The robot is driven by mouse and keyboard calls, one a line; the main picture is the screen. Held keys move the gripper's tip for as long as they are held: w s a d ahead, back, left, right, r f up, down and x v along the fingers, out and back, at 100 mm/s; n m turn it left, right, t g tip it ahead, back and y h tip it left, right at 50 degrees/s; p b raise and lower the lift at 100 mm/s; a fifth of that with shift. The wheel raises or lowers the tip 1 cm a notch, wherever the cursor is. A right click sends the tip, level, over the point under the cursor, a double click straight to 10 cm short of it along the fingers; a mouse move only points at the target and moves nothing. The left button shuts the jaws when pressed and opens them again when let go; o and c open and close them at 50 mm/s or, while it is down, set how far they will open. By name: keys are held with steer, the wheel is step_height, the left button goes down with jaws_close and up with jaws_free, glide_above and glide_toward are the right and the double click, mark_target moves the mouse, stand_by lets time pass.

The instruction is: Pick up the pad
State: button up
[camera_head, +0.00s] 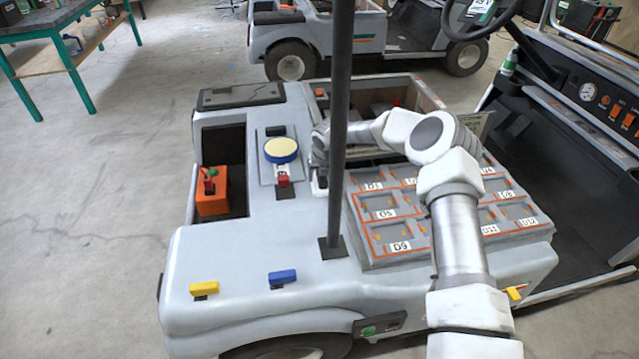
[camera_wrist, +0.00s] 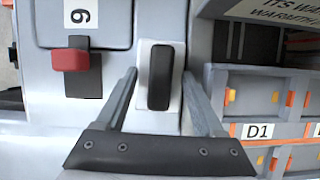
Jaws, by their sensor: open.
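A white block with a rounded black top, which looks like the pad (camera_wrist: 160,76), rests on the grey cart deck in the wrist view. Its long side runs up and down in the picture. My gripper (camera_wrist: 160,74) is open, with one finger on each side of it and a gap at each side. I cannot tell how far above the deck the fingertips are. In the head view, my gripper (camera_head: 319,166) is over the deck just left of the drawer block, partly behind the dark pole, and the pad is mostly hidden.
The dark upright pole (camera_head: 338,120) stands close to my wrist. Left of the gripper are a red knob (camera_wrist: 70,60) and a round yellow-topped blue piece (camera_head: 282,149). The labelled compartments (camera_head: 399,234) lie to the right. The front deck holds a yellow (camera_head: 204,288) and a blue block (camera_head: 283,277).

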jaws_close()
stand_by(0.3)
step_height(320, 180, up, 10)
steer(key=p, duration=0.2)
steer(key=shift+p, duration=0.3)
steer(key=c, duration=0.6)
jaws_free()
steer(key=shift+c, duration=0.2)
jaws_close()
